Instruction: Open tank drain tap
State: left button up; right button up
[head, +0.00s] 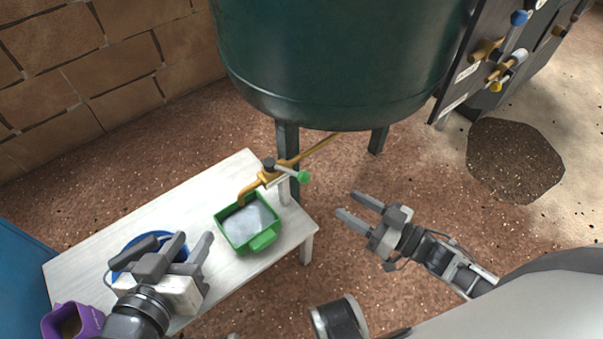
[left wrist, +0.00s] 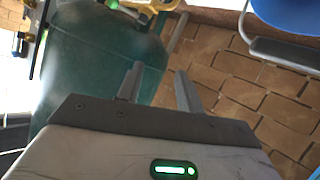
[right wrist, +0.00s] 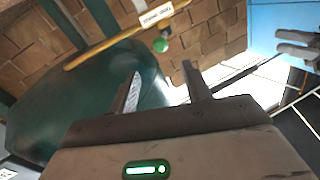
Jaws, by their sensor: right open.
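The dark green tank (head: 340,60) stands at the back on legs. A brass pipe (head: 325,147) runs from under it to the brass drain tap (head: 267,177), whose spout points down over a green tray (head: 230,240). The tap's pale lever ends in a green knob (head: 303,177). In the right wrist view the knob (right wrist: 160,45) shows beyond the fingers, below a white label (right wrist: 157,14). My right gripper (head: 347,205) is open and empty, right of the knob and apart from it. My left gripper (head: 193,246) is open and empty over the table's near-left part.
The white table (head: 180,205) carries the green tray and a blue round item (head: 122,262), partly hidden by my left gripper. A purple container (head: 85,322) is at lower left. A dark panel with valves (head: 490,50) stands at right. Bare floor lies around my right gripper.

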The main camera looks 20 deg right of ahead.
aim_at(309, 179)
jog(key=b+x, duration=0.2)
jog(key=x, duration=1)
jog(key=shift+f, duration=0.1)
jog(key=shift+w+a+b, duration=0.3)
jog(key=shift+w+a, duration=0.1)
jog(key=shift+w, duration=0.1)
pick_arm(q)
jog(key=shift+s+d+r+t+h, duration=0.1)
jog(key=shift+d+r+t+h, duration=0.3)
jog(key=shift+r+t+h, duration=0.25)
pick_arm(e)
jog(key=shift+c, duration=0.7)
pick_arm(q)
jog(key=shift+w+r, duration=0.2)
jog(key=shift+r, duration=0.05)
pick_arm(e)
grip_shut()
